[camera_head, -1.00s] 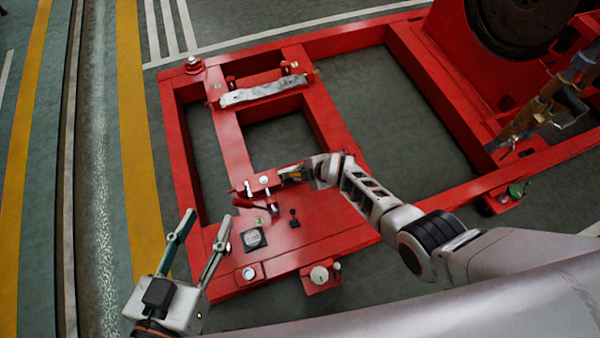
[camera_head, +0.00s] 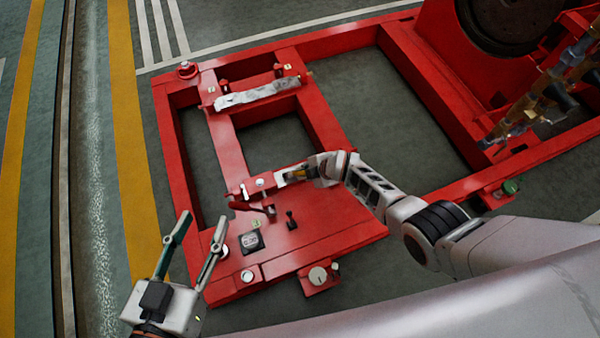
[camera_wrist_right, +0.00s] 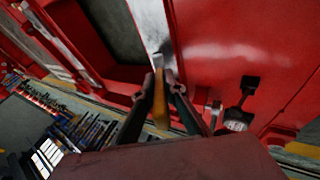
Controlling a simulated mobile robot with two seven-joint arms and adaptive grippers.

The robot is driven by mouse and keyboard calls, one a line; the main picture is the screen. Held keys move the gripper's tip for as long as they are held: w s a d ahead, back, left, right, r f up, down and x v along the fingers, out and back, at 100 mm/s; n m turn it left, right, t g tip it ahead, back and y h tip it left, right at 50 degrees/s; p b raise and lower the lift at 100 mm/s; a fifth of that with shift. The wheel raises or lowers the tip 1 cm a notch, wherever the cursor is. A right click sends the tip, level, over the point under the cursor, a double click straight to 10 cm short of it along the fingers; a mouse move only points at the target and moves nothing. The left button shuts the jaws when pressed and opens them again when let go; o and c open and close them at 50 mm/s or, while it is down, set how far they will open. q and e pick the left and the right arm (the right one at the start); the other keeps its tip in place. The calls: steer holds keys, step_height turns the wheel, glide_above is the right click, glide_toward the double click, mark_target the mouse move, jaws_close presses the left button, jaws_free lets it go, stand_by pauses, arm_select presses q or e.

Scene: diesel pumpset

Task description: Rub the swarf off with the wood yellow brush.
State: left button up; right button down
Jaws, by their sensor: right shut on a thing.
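My right gripper (camera_head: 302,174) is shut on the wood yellow brush (camera_head: 295,176), over the red frame's near cross plate. In the right wrist view, the brush (camera_wrist_right: 160,105) stands between the two fingers of the right gripper (camera_wrist_right: 161,92). Its head meets or nearly meets the end of a pale metal strip (camera_wrist_right: 150,22); I cannot tell if they touch. Dark grey smudges (camera_wrist_right: 172,48) by the brush head may be swarf, but they are too blurred to be sure. My left gripper (camera_head: 203,218) is open and empty at the frame's near left corner.
The red frame (camera_head: 224,150) has open bays. A grey metal bar (camera_head: 258,93) lies across its far part. The engine side is upper right.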

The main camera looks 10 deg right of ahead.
arm_select(q)
steer(key=shift+r, duration=0.1)
arm_select(e)
steer(key=shift+w+d, duration=0.2)
steer(key=shift+d, duration=0.9)
steer(key=shift+d, duration=0.1)
steer(key=shift+w+d, duration=0.6)
steer(key=shift+d, duration=2.25)
arm_select(q)
steer(key=shift+w+r+p, duration=0.25)
steer(key=shift+r+p, duration=0.15)
steer(key=shift+r, duration=0.3)
arm_select(e)
steer(key=a, duration=0.2)
steer(key=s+a, duration=0.1)
steer(key=a, duration=0.1)
steer(key=shift+a, duration=0.15)
